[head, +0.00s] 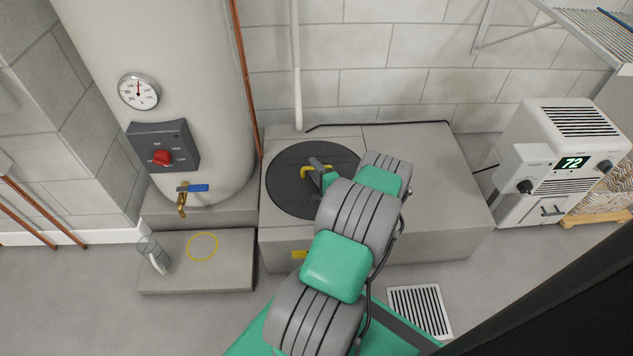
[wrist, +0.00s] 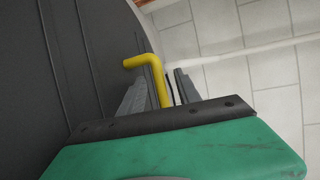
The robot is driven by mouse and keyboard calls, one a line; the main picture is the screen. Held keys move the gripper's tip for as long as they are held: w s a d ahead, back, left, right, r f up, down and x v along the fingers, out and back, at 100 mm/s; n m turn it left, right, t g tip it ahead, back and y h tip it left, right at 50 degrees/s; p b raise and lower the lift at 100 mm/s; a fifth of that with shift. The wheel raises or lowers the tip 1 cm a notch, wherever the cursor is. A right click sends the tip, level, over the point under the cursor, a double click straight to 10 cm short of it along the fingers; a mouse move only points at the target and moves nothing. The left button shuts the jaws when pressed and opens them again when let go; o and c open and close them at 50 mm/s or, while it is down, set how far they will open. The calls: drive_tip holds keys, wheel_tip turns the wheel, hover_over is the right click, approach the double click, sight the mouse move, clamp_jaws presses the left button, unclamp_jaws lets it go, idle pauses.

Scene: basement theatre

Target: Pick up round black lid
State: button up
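The round black lid (head: 288,190) lies flat on top of the grey concrete block, with a yellow handle (head: 308,173) on it. In the wrist view the dark lid (wrist: 45,75) fills the left side, and its bent yellow handle (wrist: 146,61) stands out from it. My gripper (head: 320,168) is at the handle, above the lid. In the wrist view my gripper (wrist: 162,78) has one finger on each side of the handle, with a gap showing beside the right finger. My arm hides the lid's right edge in the head view.
The concrete block (head: 440,175) stands against the block wall. A tank with a red knob (head: 163,157) stands at left, above a low slab (head: 200,275). A white dehumidifier (head: 555,160) stands at right. A floor vent (head: 420,310) lies in front.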

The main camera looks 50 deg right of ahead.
drive_tip(key=shift+w+d+f, duration=0.15)
drive_tip(key=shift+w+d, duration=0.1)
drive_tip(key=shift+w, duration=0.3)
drive_tip(key=shift+c, duration=0.4)
clamp_jaws()
idle(0.6)
